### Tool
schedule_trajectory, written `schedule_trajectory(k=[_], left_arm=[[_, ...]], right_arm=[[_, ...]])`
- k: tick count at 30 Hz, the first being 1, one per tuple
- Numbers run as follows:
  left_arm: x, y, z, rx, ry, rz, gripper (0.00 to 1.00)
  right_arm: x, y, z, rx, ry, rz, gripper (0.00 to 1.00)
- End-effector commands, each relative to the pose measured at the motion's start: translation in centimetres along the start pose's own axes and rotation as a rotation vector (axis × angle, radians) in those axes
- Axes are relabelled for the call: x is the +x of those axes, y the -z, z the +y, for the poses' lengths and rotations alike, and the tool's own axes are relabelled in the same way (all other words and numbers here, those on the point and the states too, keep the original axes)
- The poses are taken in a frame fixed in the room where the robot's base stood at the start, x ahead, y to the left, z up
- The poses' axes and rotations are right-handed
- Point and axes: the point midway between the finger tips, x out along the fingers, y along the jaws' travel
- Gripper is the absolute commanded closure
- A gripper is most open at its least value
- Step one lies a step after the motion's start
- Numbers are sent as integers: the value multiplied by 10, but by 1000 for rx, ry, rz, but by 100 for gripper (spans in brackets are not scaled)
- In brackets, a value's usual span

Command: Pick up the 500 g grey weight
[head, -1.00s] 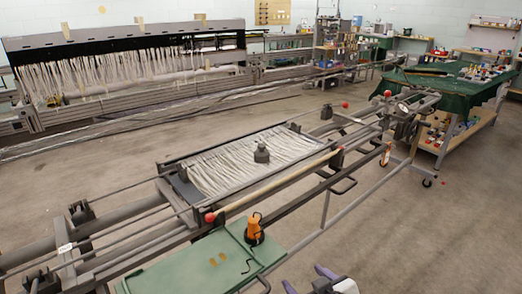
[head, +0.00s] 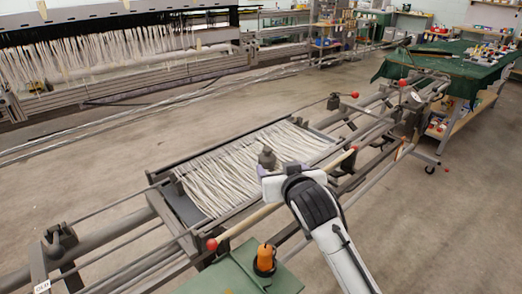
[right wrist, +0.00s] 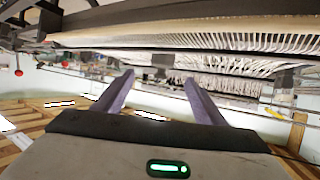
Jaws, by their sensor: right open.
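The grey weight (head: 267,157) stands upright on the pale warp threads (head: 215,180) in the head view, inside a dark frame. Its lower part is hidden behind my right gripper (head: 284,182), which is on the near side of it. Whether they touch cannot be told. In the right wrist view my right gripper (right wrist: 158,88) is open, its two purple-grey fingers spread with nothing held between them. I cannot make out the weight for sure in that view. My left gripper is not in view.
A wooden bar (head: 250,221) with red ball ends runs along the frame's near side. An orange object (head: 265,258) stands on a green board (head: 228,278) in front. A green-covered table (head: 440,62) stands at the back right. Open floor lies at the right.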

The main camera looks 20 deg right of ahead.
Motion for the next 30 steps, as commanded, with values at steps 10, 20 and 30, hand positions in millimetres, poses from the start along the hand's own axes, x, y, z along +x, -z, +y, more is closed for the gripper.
schedule_trajectory(k=[10,20,30], left_arm=[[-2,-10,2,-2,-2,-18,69],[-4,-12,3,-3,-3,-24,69],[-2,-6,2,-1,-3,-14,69]], right_arm=[[40,3,-5,11,5,1,35],[67,0,-5,10,4,-1,35],[101,-2,-6,10,5,1,35]])
